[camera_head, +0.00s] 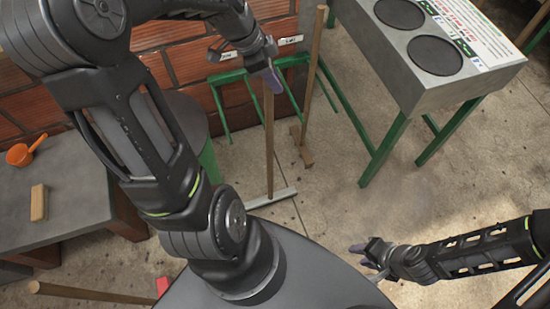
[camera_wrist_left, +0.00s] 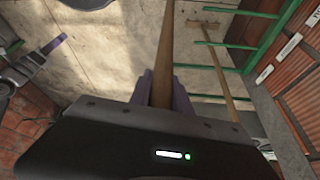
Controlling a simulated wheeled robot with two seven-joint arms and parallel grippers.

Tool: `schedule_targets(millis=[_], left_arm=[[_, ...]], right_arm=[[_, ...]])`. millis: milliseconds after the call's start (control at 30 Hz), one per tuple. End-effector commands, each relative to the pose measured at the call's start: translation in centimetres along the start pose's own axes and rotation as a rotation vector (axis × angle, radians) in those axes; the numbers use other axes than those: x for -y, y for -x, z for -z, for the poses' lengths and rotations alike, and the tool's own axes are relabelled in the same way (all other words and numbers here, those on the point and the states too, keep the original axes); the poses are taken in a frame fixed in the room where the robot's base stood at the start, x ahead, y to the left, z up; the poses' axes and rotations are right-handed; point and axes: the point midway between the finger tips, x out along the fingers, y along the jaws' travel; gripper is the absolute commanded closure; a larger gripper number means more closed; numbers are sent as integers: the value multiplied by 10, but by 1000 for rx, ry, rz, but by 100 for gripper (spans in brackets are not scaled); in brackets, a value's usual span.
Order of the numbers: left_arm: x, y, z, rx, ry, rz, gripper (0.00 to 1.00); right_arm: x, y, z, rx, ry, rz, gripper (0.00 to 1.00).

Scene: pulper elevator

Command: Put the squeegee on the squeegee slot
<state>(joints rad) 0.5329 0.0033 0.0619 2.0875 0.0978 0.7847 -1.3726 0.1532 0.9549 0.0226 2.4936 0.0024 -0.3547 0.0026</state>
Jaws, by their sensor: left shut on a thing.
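The squeegee has a long wooden handle (camera_head: 269,140) and a pale flat head (camera_head: 270,199), which is low by the floor; contact with the floor is unclear. My left gripper (camera_head: 272,80) is shut on the upper part of the handle, which stands nearly upright. The handle also shows between the purple fingers in the left wrist view (camera_wrist_left: 165,50). The green rack (camera_head: 288,61) with slots is on the brick wall, just beside the gripper. Its small white labels (camera_head: 290,40) are too small to read. My right gripper (camera_head: 366,256) is open and empty at the lower right.
A second wooden-handled tool (camera_head: 314,75) leans at the rack, right of the squeegee. A grey table with green legs (camera_head: 440,85) stands at the right. A dark bench (camera_head: 75,180) with an orange scoop (camera_head: 22,153) is at the left.

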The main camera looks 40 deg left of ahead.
Motion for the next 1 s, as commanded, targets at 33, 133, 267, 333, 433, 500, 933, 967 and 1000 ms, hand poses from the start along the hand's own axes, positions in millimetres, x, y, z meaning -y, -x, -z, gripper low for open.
schedule_targets(millis=[33, 133, 267, 333, 433, 500, 933, 967, 1000], left_arm=[[-1, 2, 2, -2, -52, -19, 100], [-6, 4, 6, -2, -173, -68, 100], [-13, 6, 11, -1, -325, -131, 100], [-17, 7, 14, -1, -401, -163, 100], [-21, 8, 16, -1, -497, -202, 100], [-23, 8, 17, 0, -551, -225, 100], [-28, 10, 17, 1, -741, -303, 100], [-28, 10, 17, 1, -740, -303, 100], [-28, 10, 17, 1, -739, -302, 100]], right_arm=[[0, 0, 0, 0, 0, 0, 64], [0, 0, 0, 0, -1, -1, 64], [0, 0, 0, 1, -1, -1, 64], [0, 0, 0, 1, -2, -1, 64], [0, 0, 0, 1, -2, -1, 64], [0, 0, 0, 1, -2, -1, 64], [0, 0, 0, 1, -2, -1, 64], [0, 0, 0, 1, -2, -1, 64], [0, 0, 0, 1, -2, -1, 64]])
